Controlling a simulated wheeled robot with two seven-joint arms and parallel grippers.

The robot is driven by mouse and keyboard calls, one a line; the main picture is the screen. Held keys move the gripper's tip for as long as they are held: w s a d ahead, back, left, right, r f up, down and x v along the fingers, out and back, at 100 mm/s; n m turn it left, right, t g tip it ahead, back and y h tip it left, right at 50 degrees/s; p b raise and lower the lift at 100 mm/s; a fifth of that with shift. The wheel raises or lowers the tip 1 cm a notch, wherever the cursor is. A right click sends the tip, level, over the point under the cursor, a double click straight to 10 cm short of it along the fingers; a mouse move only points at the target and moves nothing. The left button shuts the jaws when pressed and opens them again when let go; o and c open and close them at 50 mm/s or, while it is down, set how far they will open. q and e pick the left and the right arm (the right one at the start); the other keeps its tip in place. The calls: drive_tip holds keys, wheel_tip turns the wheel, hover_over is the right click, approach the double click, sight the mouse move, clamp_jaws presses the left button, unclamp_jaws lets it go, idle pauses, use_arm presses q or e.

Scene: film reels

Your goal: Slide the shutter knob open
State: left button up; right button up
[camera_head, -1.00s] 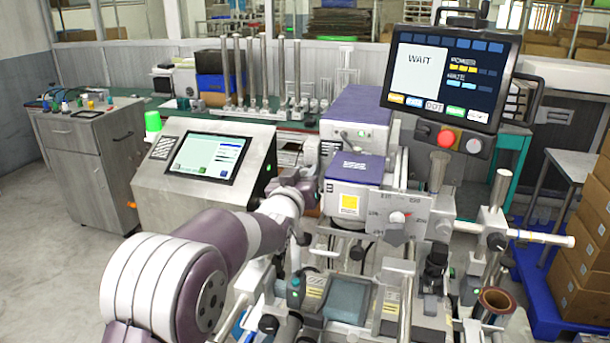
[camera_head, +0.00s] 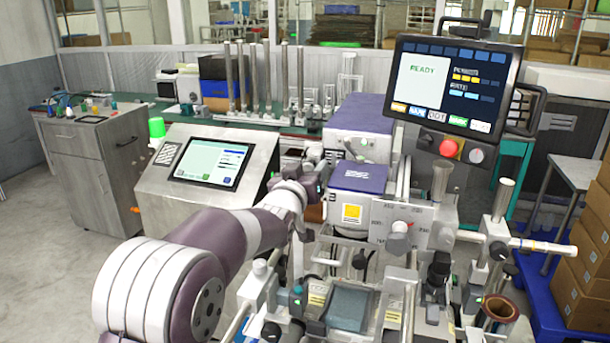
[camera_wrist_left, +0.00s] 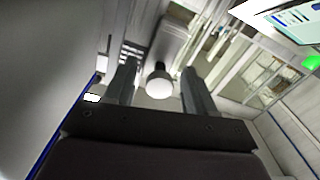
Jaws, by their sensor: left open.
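A pale round knob (camera_wrist_left: 159,83) on a short stem shows in the left wrist view, in the gap between the two fingers of my left gripper (camera_wrist_left: 160,88). The fingers are apart, one on each side of it in the picture, and I see no contact. I cannot tell how deep the knob sits between them. In the head view my left gripper (camera_head: 318,160) is at the left side of the machine's purple-topped housing (camera_head: 358,180). The knob is hidden there behind my gripper and the housing. My right gripper is not in view.
A monitor (camera_head: 453,85) reading READY stands above the machine, with a red button (camera_head: 448,149) below it. A slanted console (camera_head: 210,175) with a screen stands left of my gripper. A dial knob (camera_head: 401,227) sits on the machine's front. Stacked cartons (camera_head: 590,235) stand at right.

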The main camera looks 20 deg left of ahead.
use_arm(q)
drive_tip(key=s+b, duration=0.2)
drive_tip(key=s, duration=1)
drive_tip(key=shift+s+a+b, duration=0.2)
drive_tip(key=shift+s+b, duration=0.1)
drive_tip(key=shift+b, duration=0.05)
